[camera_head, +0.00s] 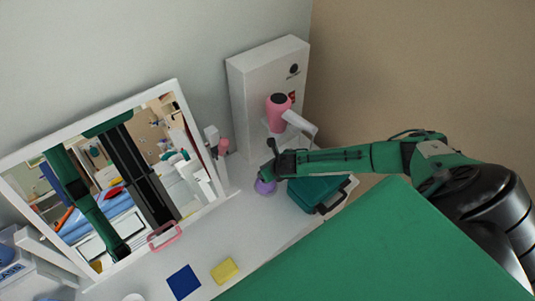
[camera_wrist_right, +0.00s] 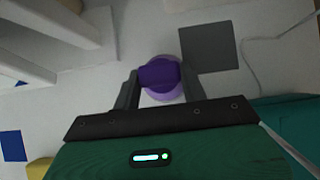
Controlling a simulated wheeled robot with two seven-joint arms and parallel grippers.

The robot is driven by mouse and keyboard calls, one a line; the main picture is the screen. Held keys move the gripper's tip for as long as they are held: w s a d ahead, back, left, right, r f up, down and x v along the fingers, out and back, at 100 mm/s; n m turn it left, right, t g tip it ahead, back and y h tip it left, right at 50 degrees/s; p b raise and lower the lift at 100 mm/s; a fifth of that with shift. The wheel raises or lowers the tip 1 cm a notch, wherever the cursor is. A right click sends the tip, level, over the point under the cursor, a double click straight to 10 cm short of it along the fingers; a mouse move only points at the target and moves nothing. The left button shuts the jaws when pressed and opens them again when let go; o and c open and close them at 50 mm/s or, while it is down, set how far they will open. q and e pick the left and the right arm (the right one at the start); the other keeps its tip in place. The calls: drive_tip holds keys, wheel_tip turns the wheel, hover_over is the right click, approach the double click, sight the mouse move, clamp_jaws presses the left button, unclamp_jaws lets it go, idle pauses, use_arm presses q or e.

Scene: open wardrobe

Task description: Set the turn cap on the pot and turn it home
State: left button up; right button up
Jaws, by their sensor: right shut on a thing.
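My right gripper (camera_head: 266,172) reaches in from the right over the white counter. In the right wrist view the gripper (camera_wrist_right: 160,86) is shut on a dark purple turn cap (camera_wrist_right: 158,75), one finger on each side. A paler purple round pot (camera_wrist_right: 165,93) shows below and around the cap; in the head view a purple pot (camera_head: 264,187) shows just under the gripper. The cap appears over the pot, but I cannot tell whether it touches or sits seated. My left gripper is not directly in view.
A teal case (camera_head: 312,194) stands close right of the pot. A pink hair dryer (camera_head: 279,108) is on a white stand behind. A mirror (camera_head: 180,110) leans at left. A blue square (camera_head: 184,282) and yellow sponge (camera_head: 225,270) lie in front.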

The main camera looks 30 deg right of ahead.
drive_tip(key=shift+f+b, duration=0.6)
drive_tip(key=shift+f, duration=0.45)
drive_tip(key=o, duration=1.1)
drive_tip(key=shift+r, duration=0.1)
drive_tip(key=b+v, duration=0.3)
drive_tip(key=v, duration=1)
drive_tip(key=shift+s+r, duration=0.2)
drive_tip(key=shift+r, duration=0.15)
